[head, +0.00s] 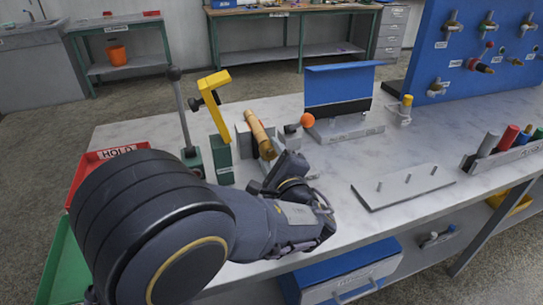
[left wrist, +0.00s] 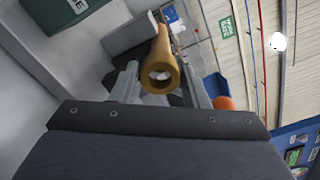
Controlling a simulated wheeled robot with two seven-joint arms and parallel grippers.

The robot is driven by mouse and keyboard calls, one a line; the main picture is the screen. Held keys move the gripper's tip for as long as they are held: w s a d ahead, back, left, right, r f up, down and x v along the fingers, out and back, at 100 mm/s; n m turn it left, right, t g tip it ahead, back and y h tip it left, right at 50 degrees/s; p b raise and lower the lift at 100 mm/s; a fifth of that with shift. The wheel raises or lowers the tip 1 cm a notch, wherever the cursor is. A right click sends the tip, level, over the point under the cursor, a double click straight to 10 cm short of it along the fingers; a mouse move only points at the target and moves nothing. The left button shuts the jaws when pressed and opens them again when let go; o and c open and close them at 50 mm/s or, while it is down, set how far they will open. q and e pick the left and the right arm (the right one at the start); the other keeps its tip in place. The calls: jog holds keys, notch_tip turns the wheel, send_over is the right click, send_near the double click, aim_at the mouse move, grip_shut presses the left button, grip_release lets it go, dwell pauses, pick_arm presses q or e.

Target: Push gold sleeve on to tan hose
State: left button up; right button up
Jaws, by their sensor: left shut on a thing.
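The tan hose (head: 256,125) slants down toward me from a grey block on the bench in the head view. The gold sleeve (head: 267,151) is at its near lower end, in line with it. In the left wrist view the sleeve (left wrist: 160,74) shows its open round end toward me, between the two fingers. My left gripper (head: 270,172) is shut on the sleeve; its fingers also show in the left wrist view (left wrist: 160,88). My arm hides part of the grip. I cannot tell how far the sleeve is around the hose. My right gripper is not in view.
A yellow clamp-like part (head: 211,90) and a grey lever (head: 180,105) stand left of the hose. An orange ball (head: 307,120) is close on the right, before a blue panel (head: 338,87). A pegged plate (head: 403,185) lies right; bare bench surrounds it.

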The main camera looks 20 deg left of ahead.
pick_arm(q)
jog(key=shift+w+a, duration=0.25)
jog(key=shift+w, duration=0.1)
dwell(0.7)
jog(key=shift+b, duration=0.4)
dwell(0.5)
jog(key=shift+w+a, duration=0.15)
jog(key=shift+w, duration=0.05)
dwell(0.5)
jog(key=shift+w+a+r, duration=0.1)
jog(key=shift+a+r, duration=0.05)
jog(key=shift+r, duration=0.05)
